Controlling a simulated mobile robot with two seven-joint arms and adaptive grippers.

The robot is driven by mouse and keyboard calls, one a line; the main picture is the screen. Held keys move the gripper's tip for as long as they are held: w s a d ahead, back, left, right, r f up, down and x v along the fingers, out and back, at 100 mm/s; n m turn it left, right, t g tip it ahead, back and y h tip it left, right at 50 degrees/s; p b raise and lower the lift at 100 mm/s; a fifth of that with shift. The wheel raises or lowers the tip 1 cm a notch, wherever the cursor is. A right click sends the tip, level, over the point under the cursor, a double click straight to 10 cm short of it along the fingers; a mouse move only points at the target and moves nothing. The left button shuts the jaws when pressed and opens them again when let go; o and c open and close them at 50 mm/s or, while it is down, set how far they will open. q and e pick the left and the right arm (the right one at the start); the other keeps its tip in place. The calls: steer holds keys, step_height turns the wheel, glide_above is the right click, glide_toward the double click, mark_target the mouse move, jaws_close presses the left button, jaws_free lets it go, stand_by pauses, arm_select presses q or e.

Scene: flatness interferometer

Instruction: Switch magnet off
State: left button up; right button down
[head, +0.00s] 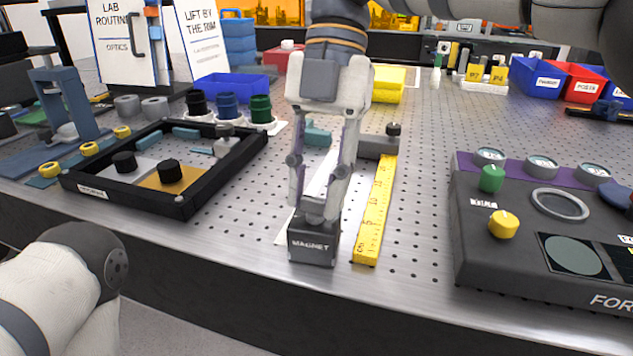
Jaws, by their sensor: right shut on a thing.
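The magnet (312,248) is a dark block with a white MAGNET label on its front face. It stands near the front edge of the perforated metal table. My right gripper (316,217) comes down from above and is shut on the top of the magnet, at its knob or lever. The fingers hide most of that part, so its setting cannot be seen. My left arm shows at the lower left, but its gripper is out of view.
A yellow ruler (374,215) lies just right of the magnet. A dark console (470,235) with green and yellow knobs stands at the right. A black-framed tray (190,205) with dark knobs lies at the left. Perforated table (415,210) is bare between ruler and console.

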stand_by(0.4)
steer(key=c, duration=1.2)
jaws_free()
steer(key=shift+c, duration=0.2)
